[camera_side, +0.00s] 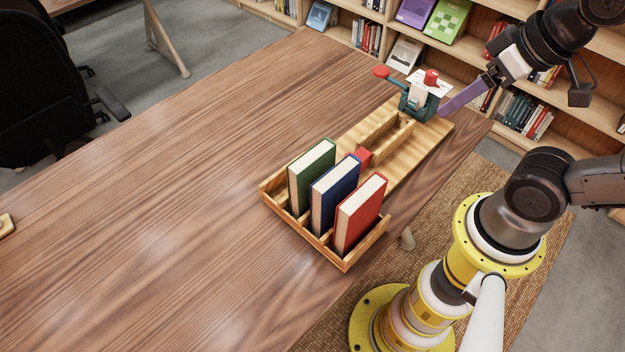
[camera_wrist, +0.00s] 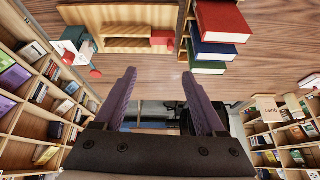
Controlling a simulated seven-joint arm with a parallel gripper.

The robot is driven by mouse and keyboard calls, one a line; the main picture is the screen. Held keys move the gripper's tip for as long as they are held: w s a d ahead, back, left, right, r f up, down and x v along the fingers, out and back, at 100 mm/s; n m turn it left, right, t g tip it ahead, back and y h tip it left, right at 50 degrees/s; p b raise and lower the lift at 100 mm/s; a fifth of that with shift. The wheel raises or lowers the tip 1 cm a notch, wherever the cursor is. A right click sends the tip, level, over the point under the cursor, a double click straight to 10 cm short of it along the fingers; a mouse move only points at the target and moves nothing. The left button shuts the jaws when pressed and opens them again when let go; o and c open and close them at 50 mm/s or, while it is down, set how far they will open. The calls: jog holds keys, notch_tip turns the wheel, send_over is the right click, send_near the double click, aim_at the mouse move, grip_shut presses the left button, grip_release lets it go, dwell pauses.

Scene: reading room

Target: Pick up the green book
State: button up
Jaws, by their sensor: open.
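The green book (camera_side: 299,191) stands upright in a slotted wooden organizer (camera_side: 409,179), the leftmost of three books in the side view. A blue book (camera_side: 322,209) stands beside it, then a red book (camera_side: 361,217). In the wrist view the green book (camera_wrist: 208,69) shows at the upper right, below the blue book (camera_wrist: 213,50) and red book (camera_wrist: 222,22). My gripper (camera_side: 445,112) has purple fingers and is beyond the organizer's far end, well away from the books. In the wrist view my gripper (camera_wrist: 158,72) is open, with nothing between its fingers.
A teal device (camera_side: 411,105) with red knobs and white paper stands at the organizer's far end, close to my gripper. A small red block (camera_side: 364,156) sits behind the books. The table (camera_side: 180,200) is largely clear on the left. Bookshelves (camera_side: 590,95) stand behind.

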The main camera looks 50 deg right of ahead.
jog(key=w+a+r+m+g, duration=0.15)
jog(key=w+r+m, duration=0.35)
jog(key=m, duration=0.7)
jog(key=m+g, duration=0.4)
jog(key=m, duration=0.1)
send_over(311, 156)
notch_tip(311, 156, down, 11)
jog(key=shift+w+f, duration=0.1)
notch_tip(311, 156, down, 8)
jog(key=shift+r, duration=0.25)
jog(key=shift+d+f, duration=0.15)
jog(key=shift+f, duration=1.3)
jog(key=shift+d+f, duration=0.1)
jog(key=shift+f, duration=1.3)
